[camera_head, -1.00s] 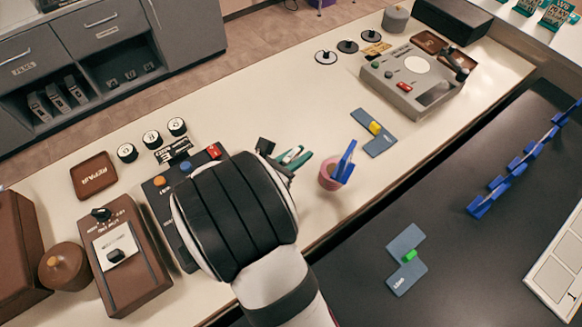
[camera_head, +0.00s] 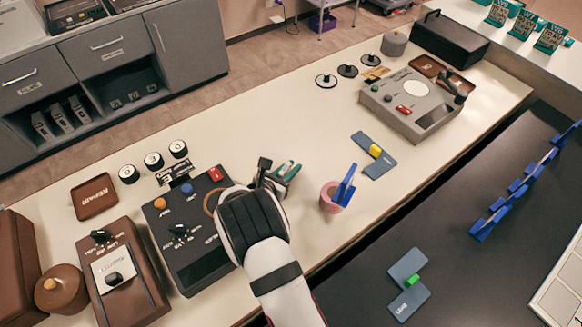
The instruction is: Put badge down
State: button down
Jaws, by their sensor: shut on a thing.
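My gripper (camera_head: 272,178) is above the light counter, to the right of the dark control box. It is shut on a small teal-green and pale thing (camera_head: 288,171), which I take to be the badge. The dark jaws and my wrist hide part of it, so its full shape and any gap to the counter cannot be told. A blue-grey plate with a yellow block (camera_head: 375,152) lies on the light counter at right. A similar plate with a green block (camera_head: 412,281) lies on the dark surface.
A pink cup (camera_head: 330,200) with a blue object stands right of my gripper. The dark control box (camera_head: 205,262) and brown box (camera_head: 130,278) are at left. A grey device (camera_head: 410,98) stands at back right. The middle counter is clear, as is much of the dark surface.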

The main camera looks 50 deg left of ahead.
aim_at(280, 174)
jog(key=shift+f, duration=0.15)
jog(key=c, duration=0.8)
grip_release()
jog(key=shift+c, duration=0.2)
jog(key=s+r, duration=0.1)
jog(key=s+d+r, duration=0.1)
jog(key=r, duration=0.1)
jog(key=shift+s, duration=0.3)
notch_tip(280, 174, up, 6)
jog(key=shift+f, duration=0.2)
jog(key=shift+w+d, duration=0.1)
